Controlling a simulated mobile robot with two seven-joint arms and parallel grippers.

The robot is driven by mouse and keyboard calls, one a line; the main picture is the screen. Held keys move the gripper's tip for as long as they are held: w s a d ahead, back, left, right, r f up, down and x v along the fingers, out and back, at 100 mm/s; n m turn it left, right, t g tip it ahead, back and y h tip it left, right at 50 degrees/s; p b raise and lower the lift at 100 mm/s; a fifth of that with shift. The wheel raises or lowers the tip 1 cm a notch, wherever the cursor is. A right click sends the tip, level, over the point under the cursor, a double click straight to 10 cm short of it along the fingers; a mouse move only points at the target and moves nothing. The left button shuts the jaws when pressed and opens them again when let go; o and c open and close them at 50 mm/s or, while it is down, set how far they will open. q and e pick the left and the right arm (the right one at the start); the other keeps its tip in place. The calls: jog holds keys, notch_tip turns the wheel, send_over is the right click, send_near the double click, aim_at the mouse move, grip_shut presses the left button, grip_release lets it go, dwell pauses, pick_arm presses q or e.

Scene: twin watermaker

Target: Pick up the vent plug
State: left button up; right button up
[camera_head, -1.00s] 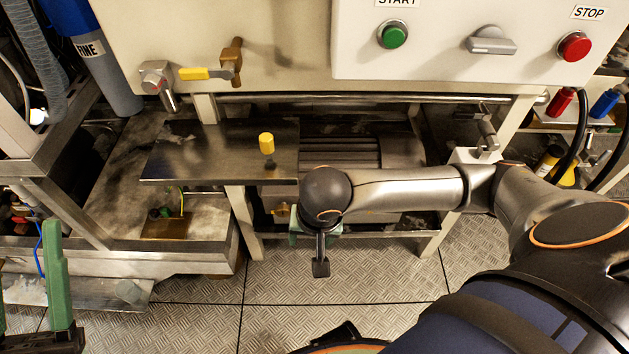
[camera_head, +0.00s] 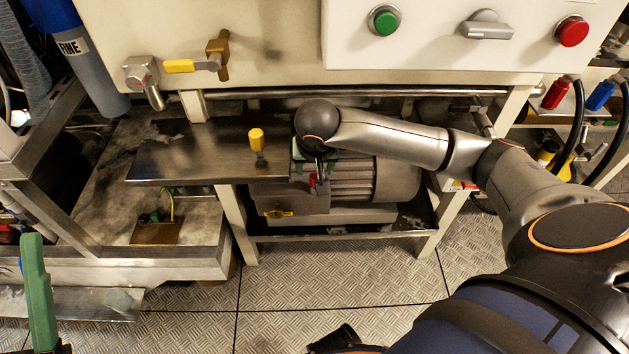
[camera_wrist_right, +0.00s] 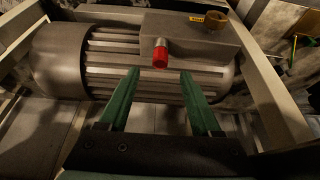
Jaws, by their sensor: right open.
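A yellow-capped plug (camera_head: 256,137) stands on the metal shelf, left of my right gripper. One green finger of my left gripper (camera_head: 38,292) shows at the lower left; its opening is hidden.
The ribbed motor (camera_head: 365,180) lies under the bench frame, right of the metal shelf (camera_head: 190,160). A brass fitting (camera_wrist_right: 215,21) sits on the motor's box. The control panel (camera_head: 440,50) hangs above. Open floor (camera_head: 340,275) lies in front.

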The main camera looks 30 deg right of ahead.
aim_at(315, 176)
jog(key=b+x, duration=0.1)
jog(key=x, duration=0.4)
jog(key=shift+b, duration=0.3)
jog(key=shift+d, duration=0.1)
grip_shut()
